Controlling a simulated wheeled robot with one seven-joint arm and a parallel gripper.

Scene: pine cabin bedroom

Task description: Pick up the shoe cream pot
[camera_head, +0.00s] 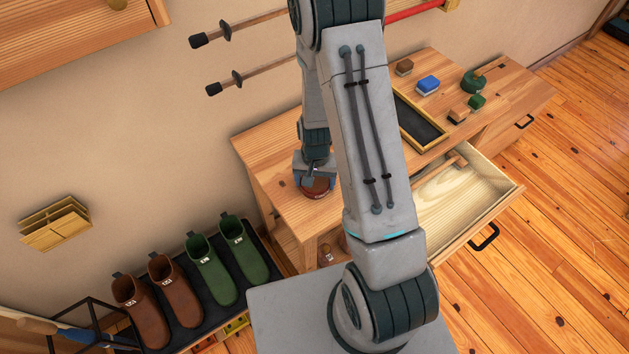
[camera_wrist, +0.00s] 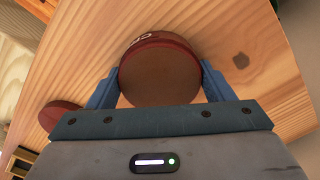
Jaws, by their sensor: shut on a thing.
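The shoe cream pot is a round, flat, brown-red pot (camera_wrist: 160,72) with light lettering on its side, seen in the wrist view. My gripper (camera_wrist: 160,88) has its two blue fingers on either side of the pot and is shut on it. In the head view the pot (camera_head: 316,190) shows below my gripper (camera_head: 315,176) at the left part of the wooden desk top (camera_head: 268,150). I cannot tell whether the pot touches the desk. My arm hides part of the desk.
A second reddish round thing (camera_wrist: 60,115) lies left of the pot in the wrist view. An open drawer (camera_head: 470,195) juts out at right. Boots (camera_head: 210,270) stand lower left.

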